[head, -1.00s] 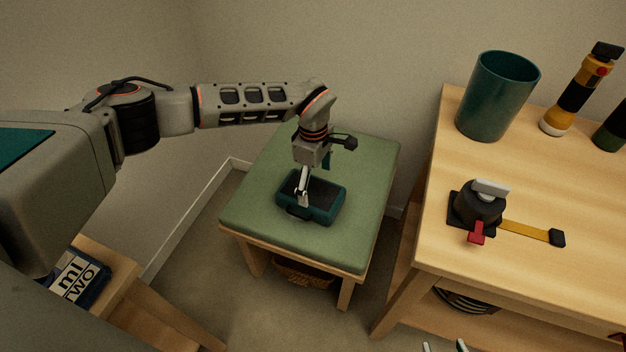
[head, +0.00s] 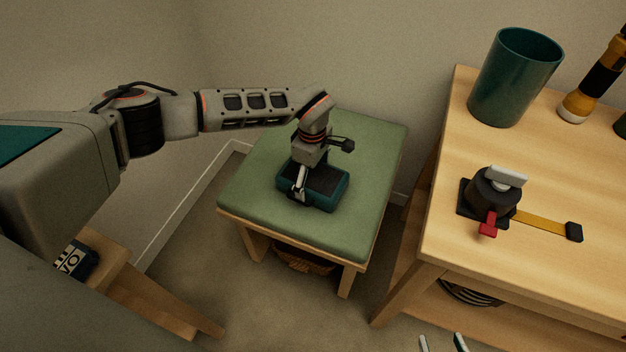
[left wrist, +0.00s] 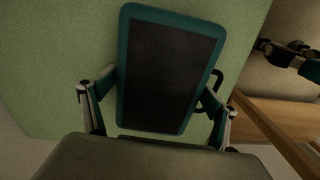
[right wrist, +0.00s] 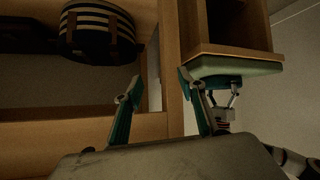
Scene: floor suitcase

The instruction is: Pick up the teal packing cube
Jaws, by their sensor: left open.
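The teal packing cube (head: 326,187), with a dark mesh top, lies flat on the green stool cushion (head: 255,190). In the left wrist view the cube (left wrist: 170,70) fills the middle, with a dark handle loop at its right side. My left gripper (head: 303,184) is over the cube, pointing down. It is open, with one finger on each side of the cube's near end in the left wrist view (left wrist: 155,105). I cannot tell whether the fingers touch it. My right gripper (right wrist: 158,90) is open and empty; its fingertips show at the head view's bottom edge (head: 442,344).
A basket (head: 303,262) sits under the stool. A wall stands behind the stool.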

